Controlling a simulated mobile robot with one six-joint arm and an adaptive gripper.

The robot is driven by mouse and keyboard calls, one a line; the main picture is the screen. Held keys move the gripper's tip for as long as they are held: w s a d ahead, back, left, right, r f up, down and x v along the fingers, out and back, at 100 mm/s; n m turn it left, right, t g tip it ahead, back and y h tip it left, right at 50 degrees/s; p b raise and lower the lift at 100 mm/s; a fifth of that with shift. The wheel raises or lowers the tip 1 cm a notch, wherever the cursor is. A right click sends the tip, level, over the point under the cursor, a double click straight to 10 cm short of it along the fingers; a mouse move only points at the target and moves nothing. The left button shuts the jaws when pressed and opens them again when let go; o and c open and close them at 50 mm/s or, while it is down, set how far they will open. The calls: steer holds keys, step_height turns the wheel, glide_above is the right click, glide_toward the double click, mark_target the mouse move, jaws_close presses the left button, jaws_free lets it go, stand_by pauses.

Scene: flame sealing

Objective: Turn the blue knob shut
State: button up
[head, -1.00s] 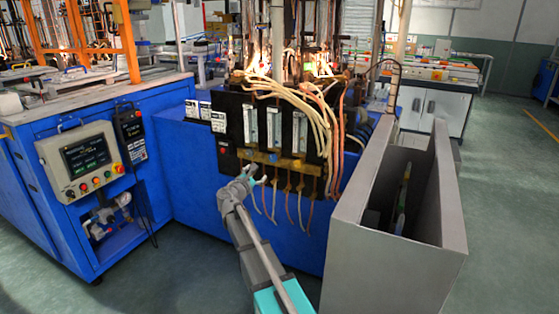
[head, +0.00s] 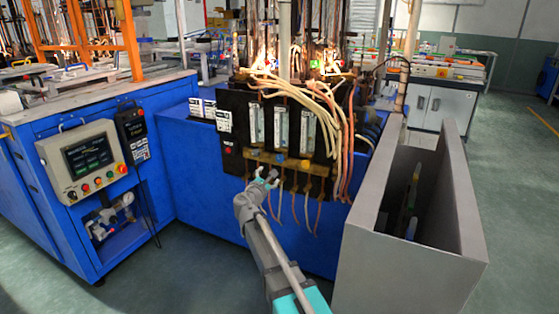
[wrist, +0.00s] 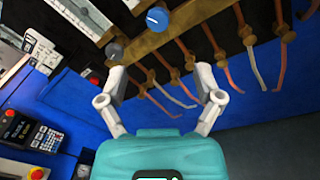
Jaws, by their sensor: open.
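The blue knob (head: 280,156) sits on the brass bar (head: 300,163) along the lower edge of the black flowmeter panel. In the wrist view the blue knob (wrist: 157,18) is near the top, beyond my fingertips and roughly midway between them. Its face shows a pale pointer mark. A grey knob (wrist: 114,50) is on the same bar to its left, close to the left fingertip. My gripper (head: 267,175) is just below and left of the blue knob in the head view. In the wrist view my gripper (wrist: 161,78) has its fingers spread, with nothing between them, apart from the knob.
Brass fittings with copper and pale hoses (head: 293,205) hang below the bar. Cables drape over the panel's right side. A grey open-topped bin (head: 405,262) stands to the right. A control box (head: 84,160) is on the blue cabinet at left.

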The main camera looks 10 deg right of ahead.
mark_target(279, 160)
steer(key=shift+a, duration=0.1)
steer(key=x, duration=1.3)
steer(key=shift+w, duration=0.35)
steer(key=shift+c, duration=0.2)
steer(key=c, duration=1.1)
